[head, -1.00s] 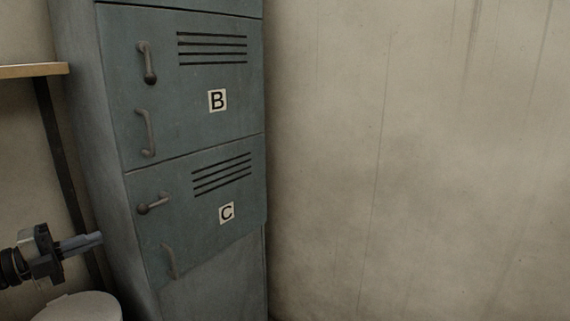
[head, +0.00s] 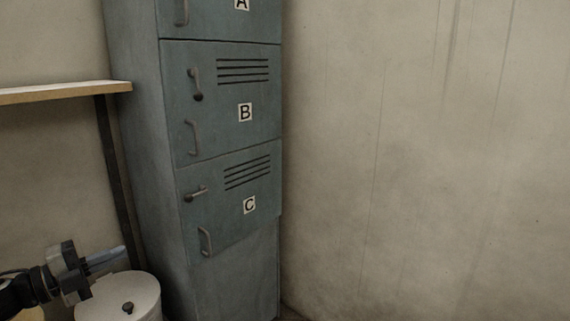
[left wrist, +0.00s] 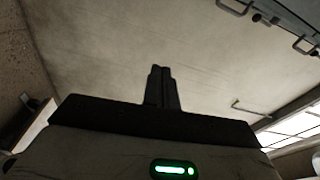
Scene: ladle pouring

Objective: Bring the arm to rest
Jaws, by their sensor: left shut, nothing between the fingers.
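My left gripper (head: 104,258) is at the lower left of the head view, its fingers pointing right toward the locker's side. It is shut and empty. It appears just above and in front of a white round lidded bin. In the left wrist view the two fingers (left wrist: 161,86) are together, with nothing between them. My right gripper is not in view.
A grey-green locker (head: 228,90) with doors marked A, B and C stands right of my gripper. The white bin (head: 130,300) is below the gripper. A wooden shelf (head: 60,93) is above left. The plain wall (head: 420,160) fills the right.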

